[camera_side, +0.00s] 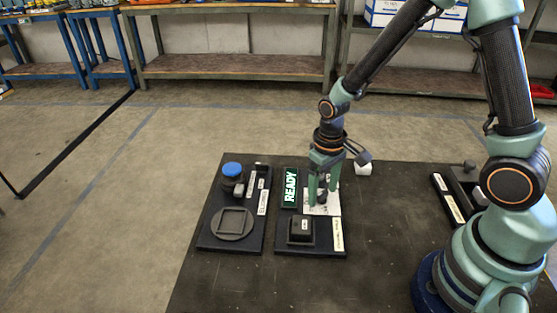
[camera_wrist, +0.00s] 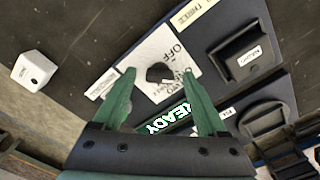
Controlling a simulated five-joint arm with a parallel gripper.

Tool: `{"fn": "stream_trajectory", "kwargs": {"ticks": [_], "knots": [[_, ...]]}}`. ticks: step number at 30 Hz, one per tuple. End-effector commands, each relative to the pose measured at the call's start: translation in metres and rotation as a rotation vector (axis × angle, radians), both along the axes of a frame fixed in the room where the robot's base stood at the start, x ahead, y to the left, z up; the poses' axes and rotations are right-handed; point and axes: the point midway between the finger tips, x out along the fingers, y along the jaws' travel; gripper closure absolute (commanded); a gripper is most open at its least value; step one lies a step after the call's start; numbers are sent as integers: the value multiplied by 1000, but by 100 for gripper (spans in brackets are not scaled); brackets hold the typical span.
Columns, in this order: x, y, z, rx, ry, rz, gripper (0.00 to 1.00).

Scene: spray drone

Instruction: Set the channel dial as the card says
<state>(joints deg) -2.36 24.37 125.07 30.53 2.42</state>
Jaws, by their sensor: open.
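The channel dial (camera_wrist: 158,73) is a dark knob in the middle of a white plate (camera_wrist: 173,49) printed with "OFF" and other words too small to read surely. My gripper (camera_side: 322,201) points down at this plate (camera_side: 333,209) in the side view. In the wrist view my gripper (camera_wrist: 158,74) is open, with one green finger on each side of the knob. I cannot tell whether the fingers touch it. A small white block (camera_wrist: 33,70) with a label stands apart at the left; its text is unreadable. I cannot make out which thing is the card.
A lit "READY" sign (camera_side: 290,188) is beside the plate. A labelled black block (camera_side: 301,230) sits on the same panel. A dark tray (camera_side: 452,196) lies at the right.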

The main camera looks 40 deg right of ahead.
Motion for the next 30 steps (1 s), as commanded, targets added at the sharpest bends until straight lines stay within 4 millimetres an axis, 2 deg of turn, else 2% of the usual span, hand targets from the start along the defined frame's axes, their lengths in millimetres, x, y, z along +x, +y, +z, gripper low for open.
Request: {"fn": "stream_trajectory", "kwargs": {"ticks": [8,12,14,23,30], "knots": [[0,0,-1,0,0,0,25],[0,0,-1,0,0,0,79],[0,0,-1,0,0,0,100],[0,0,-1,0,0,-29,100],[0,0,-1,0,1,-154,100]]}}
